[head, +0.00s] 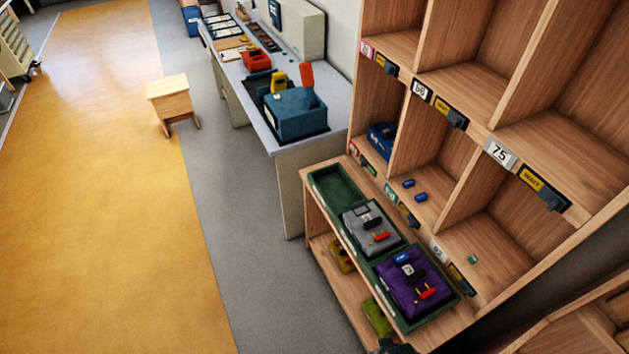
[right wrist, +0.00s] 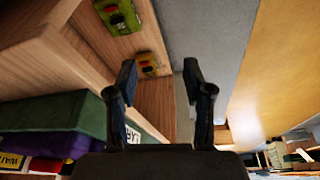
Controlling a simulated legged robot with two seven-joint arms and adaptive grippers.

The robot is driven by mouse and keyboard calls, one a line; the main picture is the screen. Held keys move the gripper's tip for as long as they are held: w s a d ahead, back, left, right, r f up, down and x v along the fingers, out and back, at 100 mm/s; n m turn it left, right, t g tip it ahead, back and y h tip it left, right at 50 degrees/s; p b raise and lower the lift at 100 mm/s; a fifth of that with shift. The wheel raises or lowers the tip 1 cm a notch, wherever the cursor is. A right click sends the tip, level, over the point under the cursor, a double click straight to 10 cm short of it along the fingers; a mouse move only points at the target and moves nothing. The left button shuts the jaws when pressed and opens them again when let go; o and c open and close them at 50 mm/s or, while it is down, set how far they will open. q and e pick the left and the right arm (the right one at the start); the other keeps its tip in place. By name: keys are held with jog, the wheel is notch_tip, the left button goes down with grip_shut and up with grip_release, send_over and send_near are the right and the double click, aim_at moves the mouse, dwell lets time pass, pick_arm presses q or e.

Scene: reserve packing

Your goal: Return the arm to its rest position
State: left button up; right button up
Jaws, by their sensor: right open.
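My right gripper (right wrist: 160,70) is open in the right wrist view, with its two dark fingers apart and nothing between them. It is beside the wooden shelf unit, close to the green tray (right wrist: 50,117). A dark part at the bottom edge of the head view (head: 392,348) looks like the tip of my right arm, below the purple pouch (head: 411,282). The rest of that arm is out of the head view. My left gripper is not in view.
The shelf unit (head: 478,135) has numbered compartments; a green tray (head: 326,205) on its ledge holds grey (head: 362,219) and purple pouches. Yellow (head: 342,257) and lime (head: 376,318) items lie below. A long bench (head: 293,163) and wooden stool (head: 170,98) stand beyond. The yellow floor (head: 95,180) is clear.

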jog(key=s+d+f+g, duration=0.1)
jog(key=s+f, duration=0.3)
jog(key=f, duration=1)
jog(key=s+f, duration=0.5)
jog(key=f, duration=0.9)
jog(key=s+d+f, duration=0.1)
jog(key=s+f, duration=0.4)
jog(key=s, duration=0.2)
jog(key=shift+s+d+f+g, duration=0.15)
jog(key=shift+f+g, duration=0.2)
jog(key=shift+g, duration=0.05)
jog(key=shift+c, duration=0.9)
jog(key=shift+s, duration=0.1)
